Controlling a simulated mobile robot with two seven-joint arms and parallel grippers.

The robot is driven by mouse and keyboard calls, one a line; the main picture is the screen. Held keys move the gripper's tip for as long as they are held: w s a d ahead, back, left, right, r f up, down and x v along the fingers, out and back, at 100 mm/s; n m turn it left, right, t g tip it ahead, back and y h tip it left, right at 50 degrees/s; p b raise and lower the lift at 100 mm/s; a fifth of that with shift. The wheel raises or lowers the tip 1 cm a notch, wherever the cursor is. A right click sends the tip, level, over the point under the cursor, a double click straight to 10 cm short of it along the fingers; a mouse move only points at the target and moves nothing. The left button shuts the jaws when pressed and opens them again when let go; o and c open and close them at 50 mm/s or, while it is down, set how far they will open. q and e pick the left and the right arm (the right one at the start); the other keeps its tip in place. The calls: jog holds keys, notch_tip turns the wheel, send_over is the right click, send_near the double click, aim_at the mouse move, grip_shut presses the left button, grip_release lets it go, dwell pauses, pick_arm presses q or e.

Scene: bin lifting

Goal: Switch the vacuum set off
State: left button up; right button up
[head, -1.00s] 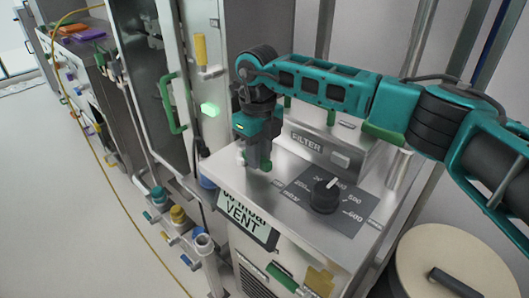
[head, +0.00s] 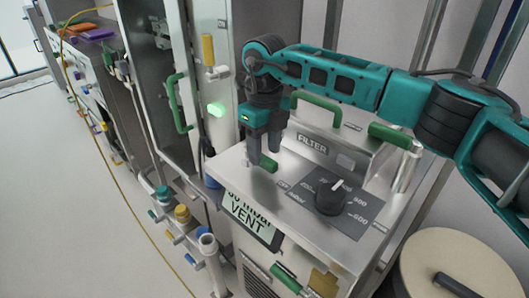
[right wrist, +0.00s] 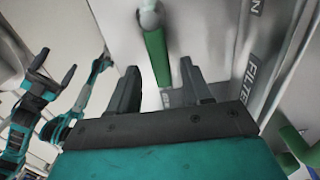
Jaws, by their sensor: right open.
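The vacuum set is a metal cabinet (head: 325,245) with a FILTER label, a black dial (head: 330,198) and a display (head: 250,217) reading VENT. A small green lever (head: 268,163) is on its top near the left edge. My right gripper (head: 263,158) points down over it, open, with the lever close by its fingertips. In the right wrist view, the green lever (right wrist: 157,58) shows ahead between the spread fingers, seemingly not gripped. My left gripper (right wrist: 54,66) shows at the left of that view, its fingers apart, away from the cabinet.
A green handle (head: 317,106) and another green grip (head: 390,136) rise behind the dial. A glazed cabinet with a green handle (head: 177,103) and a lit green indicator (head: 217,109) stand left. A round beige lid (head: 460,270) is at lower right. The floor left is open.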

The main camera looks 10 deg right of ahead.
aim_at(265, 158)
notch_tip(265, 158, up, 11)
jog(key=shift+p, duration=0.3)
jog(key=shift+s, duration=0.1)
